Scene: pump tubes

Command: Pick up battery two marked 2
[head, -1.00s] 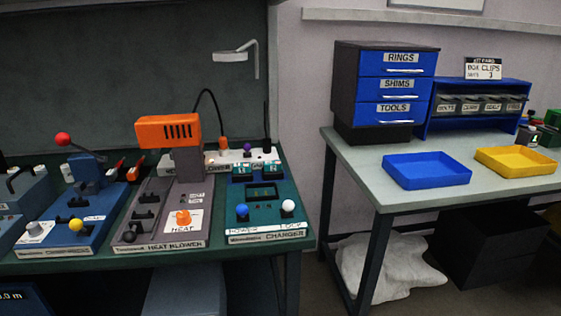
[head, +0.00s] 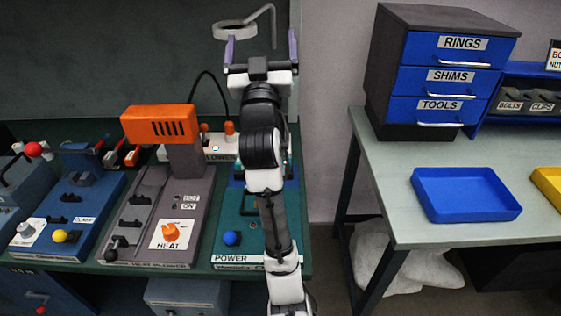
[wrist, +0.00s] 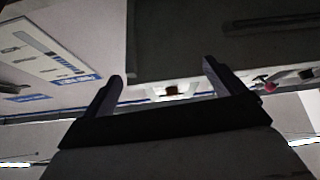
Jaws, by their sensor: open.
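The teal charger (head: 229,208) stands at the right end of the green bench in the head view. My arm rises in front of it and covers its battery slots, so I cannot make out battery two or its mark. My gripper (head: 260,45) is raised well above the charger, near the lamp, its fingers pointing up and spread apart. It also shows in the wrist view (wrist: 161,76), open with nothing between the fingers. No battery is recognisable in the wrist view.
Left of the charger is the heat blower (head: 160,130) with its orange head. A ring lamp (head: 236,30) shows beside my raised gripper. On the right table are a blue drawer cabinet (head: 440,80) and a blue tray (head: 465,194). A gap separates bench and table.

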